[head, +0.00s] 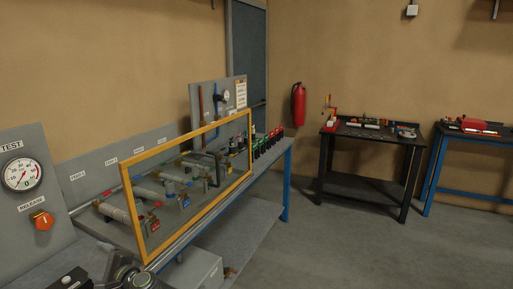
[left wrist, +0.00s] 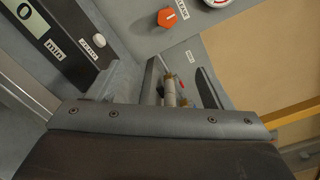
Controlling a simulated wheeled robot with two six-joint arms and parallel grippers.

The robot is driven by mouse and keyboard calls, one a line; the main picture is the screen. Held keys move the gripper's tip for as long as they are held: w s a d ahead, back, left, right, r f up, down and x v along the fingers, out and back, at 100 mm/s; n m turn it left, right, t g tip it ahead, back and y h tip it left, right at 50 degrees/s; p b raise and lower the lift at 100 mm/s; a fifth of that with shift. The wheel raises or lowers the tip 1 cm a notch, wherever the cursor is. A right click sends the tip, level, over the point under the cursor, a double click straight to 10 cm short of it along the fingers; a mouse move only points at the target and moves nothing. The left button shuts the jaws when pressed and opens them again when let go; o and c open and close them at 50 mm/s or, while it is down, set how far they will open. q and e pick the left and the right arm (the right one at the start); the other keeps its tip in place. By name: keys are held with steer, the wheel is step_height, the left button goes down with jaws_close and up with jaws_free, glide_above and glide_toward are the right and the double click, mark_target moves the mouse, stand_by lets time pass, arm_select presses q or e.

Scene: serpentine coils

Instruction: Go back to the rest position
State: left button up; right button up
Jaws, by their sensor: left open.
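My left gripper (left wrist: 180,78) shows in the left wrist view, with its dark fingers apart and nothing between them. Grey pipe parts on the bench show through the gap behind them. In the head view, part of my left arm is at the bottom left edge, in front of the bench; its fingers are hard to make out there. My right gripper is in neither view.
A grey panel with a TEST gauge (head: 22,174) and orange knob (head: 42,220) stands close at left. A yellow-framed clear guard (head: 128,190) fronts the pipe bench. A fire extinguisher (head: 298,104) hangs behind. A black table (head: 369,134) stands farther right; the floor (head: 340,245) between is clear.

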arm_select(q)
steer(key=s+d+f+n+g+h, duration=0.1)
steer(key=s+d+f+n+h, duration=0.2)
steer(key=s+f, duration=0.55)
steer(key=s+f+n+g+h, duration=0.1)
steer(key=s+f+n+h, duration=0.35)
steer(key=s, duration=0.65)
steer(key=s+d+r+n+g+h, duration=0.1)
steer(key=s+d+n+h, duration=0.15)
steer(key=s+d, duration=0.55)
steer(key=s+d+n+h, duration=0.2)
steer(key=s+d+h, duration=0.2)
steer(key=s, duration=0.8)
step_height(320, 180, down, 25)
steer(key=a+g+b, duration=0.1)
steer(key=b, duration=0.1)
steer(key=s+f+b, duration=0.1)
steer(key=s+f, duration=0.6)
steer(key=f, duration=0.3)
steer(key=s+d+f+g+h+b, duration=0.1)
steer(key=s+f, duration=0.7)
steer(key=f, duration=0.2)
steer(key=shift+d+g+b, duration=0.15)
steer(key=shift+g+b, duration=0.15)
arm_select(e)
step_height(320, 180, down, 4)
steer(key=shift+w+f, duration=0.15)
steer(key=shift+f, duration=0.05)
arm_select(q)
steer(key=shift+s, duration=0.1)
